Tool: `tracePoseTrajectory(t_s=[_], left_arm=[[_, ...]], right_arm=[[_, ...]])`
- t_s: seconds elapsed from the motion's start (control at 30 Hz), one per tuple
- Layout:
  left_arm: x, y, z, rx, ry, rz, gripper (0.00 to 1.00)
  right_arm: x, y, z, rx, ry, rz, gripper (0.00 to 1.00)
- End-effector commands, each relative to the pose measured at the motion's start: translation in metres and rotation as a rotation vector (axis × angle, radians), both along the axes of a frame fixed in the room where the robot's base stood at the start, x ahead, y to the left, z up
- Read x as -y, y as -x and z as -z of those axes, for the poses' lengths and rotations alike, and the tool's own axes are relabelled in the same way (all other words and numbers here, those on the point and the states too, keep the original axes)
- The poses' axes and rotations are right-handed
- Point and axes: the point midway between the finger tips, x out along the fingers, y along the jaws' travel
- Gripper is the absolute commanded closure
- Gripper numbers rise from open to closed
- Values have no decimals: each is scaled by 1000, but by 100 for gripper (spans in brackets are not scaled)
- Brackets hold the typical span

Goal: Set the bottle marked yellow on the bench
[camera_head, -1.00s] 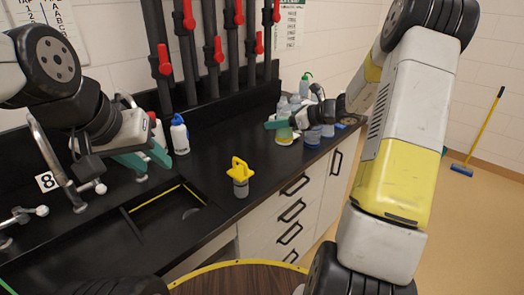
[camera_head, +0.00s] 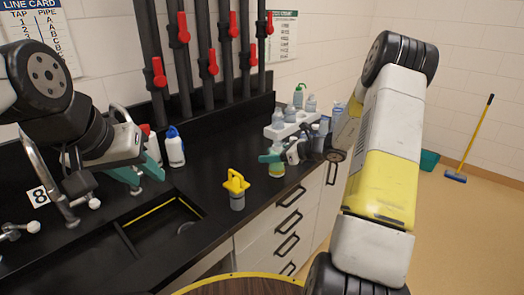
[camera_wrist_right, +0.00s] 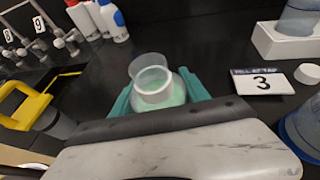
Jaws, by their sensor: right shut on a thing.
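My right gripper (camera_head: 274,157) is shut on a clear, wide-necked bottle (camera_head: 277,168) near the front edge of the black bench (camera_head: 215,165). In the right wrist view the bottle (camera_wrist_right: 160,88) sits between the teal fingers (camera_wrist_right: 158,92), its neck open and pale green inside. A yellowish-green patch shows on it in the head view, but no marking is readable. I cannot tell whether its base touches the bench. My left gripper (camera_head: 140,168) is open and empty above the bench by the sink.
A grey container with a yellow handled top (camera_head: 236,188) stands left of the held bottle. A white rack (camera_head: 290,124) with several bottles is behind it. A white bottle with a blue cap (camera_head: 175,148) stands near the back.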

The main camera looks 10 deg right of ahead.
Motion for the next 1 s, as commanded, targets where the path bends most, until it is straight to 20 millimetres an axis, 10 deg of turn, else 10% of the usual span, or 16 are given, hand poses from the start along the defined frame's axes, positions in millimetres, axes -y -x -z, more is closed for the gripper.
tracePoseTrajectory(t_s=[0.13, 0.17, 0.27, 0.63, 1.0], left_arm=[[0, 0, 0, 0, 0, 0, 64], [0, 0, 0, 0, 0, 0, 64], [0, 0, 0, 0, 0, 0, 64], [0, 0, 0, 0, 0, 0, 64], [0, 0, 0, 0, 0, 0, 64]], right_arm=[[0, 0, 2, 1, -1, 0, 86], [0, 0, 3, 0, 0, 0, 43], [0, 0, 2, 0, 0, 0, 25], [0, 0, -1, 1, 1, 0, 25], [51, 40, -27, 1, 2, 4, 25]])
